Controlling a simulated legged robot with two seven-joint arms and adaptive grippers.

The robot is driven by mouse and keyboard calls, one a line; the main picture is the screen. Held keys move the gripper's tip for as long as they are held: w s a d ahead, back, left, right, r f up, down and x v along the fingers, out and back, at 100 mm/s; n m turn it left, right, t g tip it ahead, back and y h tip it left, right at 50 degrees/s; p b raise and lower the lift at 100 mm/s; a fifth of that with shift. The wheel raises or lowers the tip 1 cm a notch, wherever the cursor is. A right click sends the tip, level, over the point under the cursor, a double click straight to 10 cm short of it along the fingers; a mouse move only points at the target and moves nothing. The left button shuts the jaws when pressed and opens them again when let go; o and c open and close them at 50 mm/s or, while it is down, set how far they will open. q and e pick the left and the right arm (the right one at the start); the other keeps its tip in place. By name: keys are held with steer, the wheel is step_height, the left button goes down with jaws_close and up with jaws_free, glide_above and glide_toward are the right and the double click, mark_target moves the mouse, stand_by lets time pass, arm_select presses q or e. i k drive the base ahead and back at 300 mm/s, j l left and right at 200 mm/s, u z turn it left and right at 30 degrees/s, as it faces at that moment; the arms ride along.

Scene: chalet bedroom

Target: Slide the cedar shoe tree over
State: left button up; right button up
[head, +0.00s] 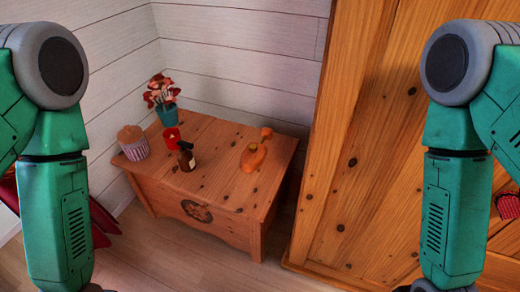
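The cedar shoe tree (254,156) looks like the orange-brown wooden piece with a rounded body and a raised knob. It rests on the right half of the top of a wooden chest (222,190). My two green arms hang at the left and right edges of the head view, well apart from the chest. Both grippers are below the bottom edge of the picture, so their fingers are hidden. Nothing of mine touches the shoe tree.
On the chest's left half stand a striped jar (134,148), a red candle (171,138), a dark bottle (186,158) and a flower pot (167,115). A tall wooden wardrobe (345,160) stands to the right. The chest top's front right is clear.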

mark_target(249, 161)
steer(key=i+z, duration=0.2)
steer(key=z, duration=0.2)
steer(key=i+j+z, duration=0.15)
steer(key=z, duration=0.25)
steer(key=i+j+z, duration=0.2)
steer(key=z, duration=0.25)
